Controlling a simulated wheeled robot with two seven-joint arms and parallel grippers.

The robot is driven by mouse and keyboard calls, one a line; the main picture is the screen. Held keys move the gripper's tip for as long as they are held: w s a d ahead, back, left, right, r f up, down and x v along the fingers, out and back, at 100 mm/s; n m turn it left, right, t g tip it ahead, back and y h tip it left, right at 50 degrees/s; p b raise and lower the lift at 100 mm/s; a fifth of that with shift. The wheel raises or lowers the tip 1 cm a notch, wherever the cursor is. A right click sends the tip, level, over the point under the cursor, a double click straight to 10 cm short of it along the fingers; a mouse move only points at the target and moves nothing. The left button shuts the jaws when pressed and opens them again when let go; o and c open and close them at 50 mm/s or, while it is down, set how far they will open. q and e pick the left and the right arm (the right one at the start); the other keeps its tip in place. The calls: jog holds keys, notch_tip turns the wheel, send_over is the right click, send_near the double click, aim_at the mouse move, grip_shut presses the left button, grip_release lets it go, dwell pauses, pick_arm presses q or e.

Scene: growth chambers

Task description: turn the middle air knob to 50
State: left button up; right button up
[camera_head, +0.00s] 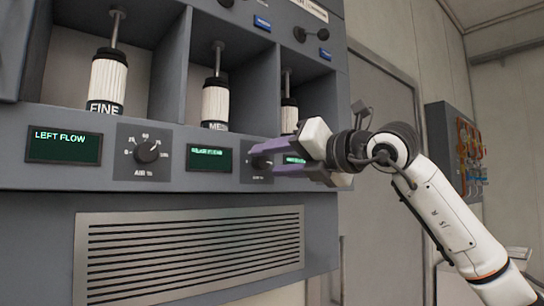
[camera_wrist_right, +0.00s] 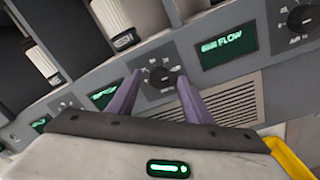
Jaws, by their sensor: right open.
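The middle air knob (camera_head: 261,162) is a dark round knob on the grey control panel, between the middle and right green displays. It also shows in the right wrist view (camera_wrist_right: 162,79), with a printed dial around it; its pointer setting is too small to read. My right gripper (camera_head: 257,161) is in front of this knob, with purple fingers pointing at the panel. In the wrist view the fingers (camera_wrist_right: 158,88) are open, one on each side of the knob. I cannot tell whether they touch it. My left gripper is not in view.
The left air knob (camera_head: 147,150) stands beside the LEFT FLOW display (camera_head: 64,146). The middle display (camera_head: 209,159) is left of the middle knob. White cylinders (camera_head: 106,81) stand in bays above. A vent grille (camera_head: 190,248) lies below. The right knob (camera_wrist_right: 301,18) is clear.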

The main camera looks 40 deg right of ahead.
jog(key=shift+w+a, duration=0.1)
jog(key=shift+w, duration=0.3)
jog(key=c, duration=1.1)
